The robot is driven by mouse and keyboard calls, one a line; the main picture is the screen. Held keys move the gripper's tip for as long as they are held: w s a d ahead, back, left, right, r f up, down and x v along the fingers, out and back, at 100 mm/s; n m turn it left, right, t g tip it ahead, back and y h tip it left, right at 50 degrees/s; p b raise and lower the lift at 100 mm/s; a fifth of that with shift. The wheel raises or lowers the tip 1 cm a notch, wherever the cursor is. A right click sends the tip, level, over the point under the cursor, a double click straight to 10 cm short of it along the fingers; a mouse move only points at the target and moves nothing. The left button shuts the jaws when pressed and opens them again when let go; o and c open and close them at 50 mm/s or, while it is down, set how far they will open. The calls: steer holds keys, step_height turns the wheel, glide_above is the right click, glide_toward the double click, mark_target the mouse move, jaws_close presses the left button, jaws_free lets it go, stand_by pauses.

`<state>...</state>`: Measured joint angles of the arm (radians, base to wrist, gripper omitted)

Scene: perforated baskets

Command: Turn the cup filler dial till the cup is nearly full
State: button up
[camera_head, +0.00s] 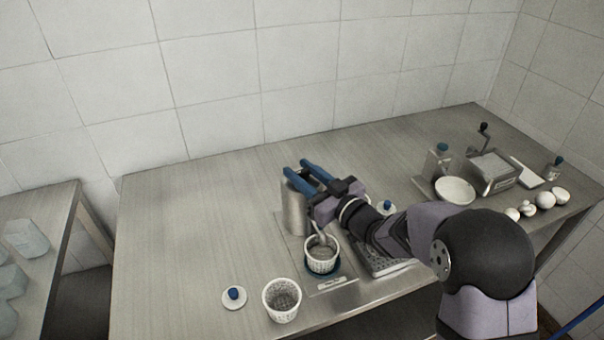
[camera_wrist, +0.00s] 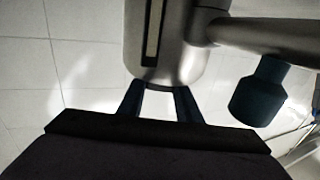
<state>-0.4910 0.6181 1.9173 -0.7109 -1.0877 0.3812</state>
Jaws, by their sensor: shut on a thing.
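The cup filler (camera_head: 295,207) is an upright grey metal cylinder with a spout, on the counter. A white perforated cup (camera_head: 321,262) stands under the spout on a dark blue round pad, with grey contents inside; their exact level is unclear. My gripper (camera_head: 303,168) has its two blue fingers at the top of the filler. In the wrist view the fingers (camera_wrist: 157,90) meet the filler's rounded end (camera_wrist: 170,65), shut on its dial, which is mostly hidden. The wrist view also shows the filler's slot and side pipe, and a dark blue piece (camera_wrist: 258,92).
A second perforated basket (camera_head: 281,300) and a blue-knobbed lid (camera_head: 234,298) lie at the front left. A perforated tray (camera_head: 385,263) is beside my arm. A white bowl (camera_head: 455,190), a metal box with a crank (camera_head: 493,172) and several white round things stand right. The counter's left is clear.

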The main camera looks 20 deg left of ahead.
steer(key=shift+r+n+g, duration=0.1)
steer(key=shift+n+g, duration=0.3)
steer(key=o, duration=1)
steer(key=shift+o, duration=0.2)
steer(key=shift+d, duration=0.1)
steer(key=b+v, duration=0.2)
steer(key=v, duration=0.5)
steer(key=shift+d, duration=0.1)
